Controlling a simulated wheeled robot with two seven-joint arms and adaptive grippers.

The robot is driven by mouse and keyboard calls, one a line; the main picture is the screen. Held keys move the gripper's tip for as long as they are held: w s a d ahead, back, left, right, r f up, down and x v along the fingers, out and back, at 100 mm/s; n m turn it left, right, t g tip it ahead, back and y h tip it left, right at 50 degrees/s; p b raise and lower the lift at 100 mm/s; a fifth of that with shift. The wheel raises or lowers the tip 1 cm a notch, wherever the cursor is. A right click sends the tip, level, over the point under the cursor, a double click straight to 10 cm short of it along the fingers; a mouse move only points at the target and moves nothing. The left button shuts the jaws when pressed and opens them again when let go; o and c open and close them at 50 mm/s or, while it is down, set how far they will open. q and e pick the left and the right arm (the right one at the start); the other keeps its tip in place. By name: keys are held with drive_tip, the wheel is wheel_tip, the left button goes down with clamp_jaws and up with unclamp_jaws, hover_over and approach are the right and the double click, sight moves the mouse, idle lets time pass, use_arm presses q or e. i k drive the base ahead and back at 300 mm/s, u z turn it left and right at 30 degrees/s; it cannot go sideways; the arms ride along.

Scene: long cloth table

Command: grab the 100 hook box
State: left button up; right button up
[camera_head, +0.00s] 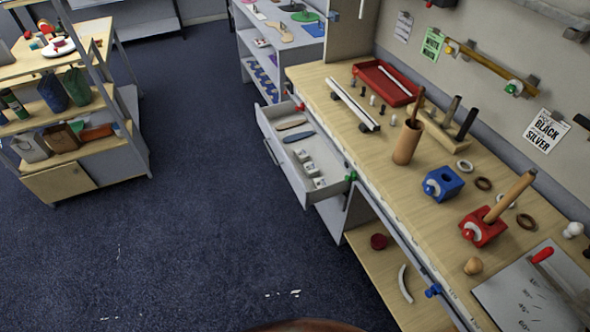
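No box with a readable "100 hook" label shows. Several small white boxes (310,169) with dark marks sit in a row in the open drawer (285,165) of the workbench; their marks are too small to read. Neither of my grippers is in the camera_head view, so nothing shows in their grasp.
The wooden workbench (375,150) on the right holds a red tray (385,82), a brown cylinder holder (406,143), a blue block (443,184) and a red block (482,228). A shelf rack (66,160) stands at left. The blue carpet (190,230) between is clear.

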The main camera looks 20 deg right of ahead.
sight(310, 168)
drive_tip(key=u, duration=0.05)
drive_tip(key=i, duration=0.9)
